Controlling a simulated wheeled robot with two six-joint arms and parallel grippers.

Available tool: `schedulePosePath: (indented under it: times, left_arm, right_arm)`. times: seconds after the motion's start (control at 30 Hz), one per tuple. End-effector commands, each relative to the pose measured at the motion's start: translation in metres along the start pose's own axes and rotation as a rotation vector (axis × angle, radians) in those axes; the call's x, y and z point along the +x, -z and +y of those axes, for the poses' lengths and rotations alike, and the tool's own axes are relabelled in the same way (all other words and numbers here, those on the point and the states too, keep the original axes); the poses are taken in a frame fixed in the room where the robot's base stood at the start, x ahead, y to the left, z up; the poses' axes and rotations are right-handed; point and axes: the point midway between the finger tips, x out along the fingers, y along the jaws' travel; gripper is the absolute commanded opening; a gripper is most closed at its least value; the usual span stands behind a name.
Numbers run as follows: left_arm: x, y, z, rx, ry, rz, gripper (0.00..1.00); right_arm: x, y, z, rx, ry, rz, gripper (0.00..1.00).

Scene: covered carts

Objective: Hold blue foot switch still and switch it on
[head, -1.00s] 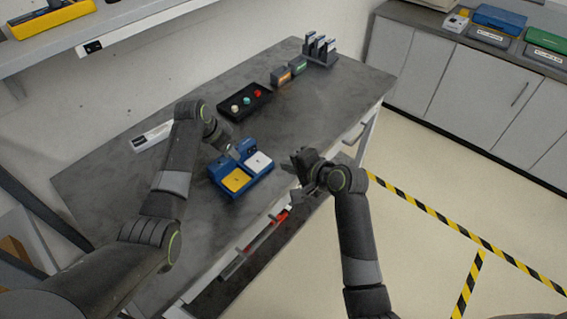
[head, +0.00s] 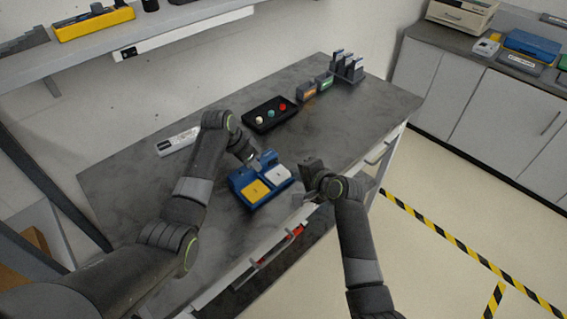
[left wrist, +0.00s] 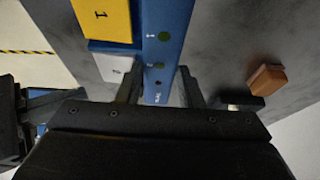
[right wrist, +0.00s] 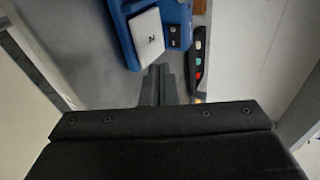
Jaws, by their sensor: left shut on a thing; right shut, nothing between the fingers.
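The blue foot switch (head: 272,199) stands on the grey bench, with a yellow pedal (head: 256,190) on the left and a white pedal (head: 275,177) on the right. In the left wrist view its blue back strip (left wrist: 165,18) carries two dark green round lights. My left gripper (head: 253,160) is shut on this back part of the switch. My right gripper (head: 305,188) is shut and empty, just right of the switch. In the right wrist view its closed fingertips (right wrist: 158,70) are apart from the white pedal (right wrist: 147,32), near its end.
A black tray (head: 259,128) with white, teal and red round pieces lies behind the switch. Small orange-marked and green-marked boxes (head: 306,91) and a dark rack (head: 346,70) stand farther back. A white labelled strip (head: 178,141) lies at left. The bench's front edge runs close by.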

Motion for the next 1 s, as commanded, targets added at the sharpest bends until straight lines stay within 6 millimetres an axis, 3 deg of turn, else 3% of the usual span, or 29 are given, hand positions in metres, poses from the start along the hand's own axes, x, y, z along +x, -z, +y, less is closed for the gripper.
schedulePosePath:
  times: [0.27, 0.5, 1.0]
  left_arm:
    - [0.000, 0.000, 0.000, 0.001, 0.000, 0.001, 0.00]
    - [0.000, 0.000, 0.000, 0.001, 0.000, 0.001, 0.00]
    - [0.000, 0.000, 0.000, 0.000, 0.000, 0.001, 0.00]
  right_arm:
    - [0.034, -0.001, -0.001, -0.001, -0.001, -0.002, 0.00]
    - [0.056, -0.001, -0.015, 0.000, 0.000, -0.002, 0.00]
    - [0.066, 0.000, -0.020, 0.000, 0.000, 0.000, 0.00]
